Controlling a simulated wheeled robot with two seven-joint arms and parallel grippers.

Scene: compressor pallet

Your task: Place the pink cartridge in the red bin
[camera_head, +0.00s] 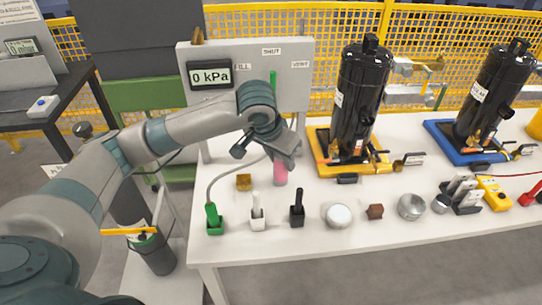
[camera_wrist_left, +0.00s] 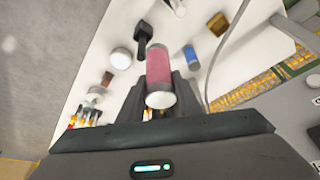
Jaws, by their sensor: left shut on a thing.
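The pink cartridge (camera_head: 280,173) hangs upright below my left gripper (camera_head: 282,158), over the back part of the white table. In the left wrist view the pink cartridge (camera_wrist_left: 158,66), with a pale end cap, sits between the two dark fingers of my left gripper (camera_wrist_left: 160,86), which is shut on it. I cannot tell how far its lower end is from the table top. No red bin can be made out in either view. My right gripper is not in view.
The white table (camera_head: 330,256) holds a green holder (camera_head: 214,222), a white holder (camera_head: 257,217), a black holder (camera_head: 297,210) and a brass block (camera_head: 243,182). A black compressor (camera_head: 361,95) stands on a yellow pallet to the right. A gauge panel (camera_head: 290,75) rises behind.

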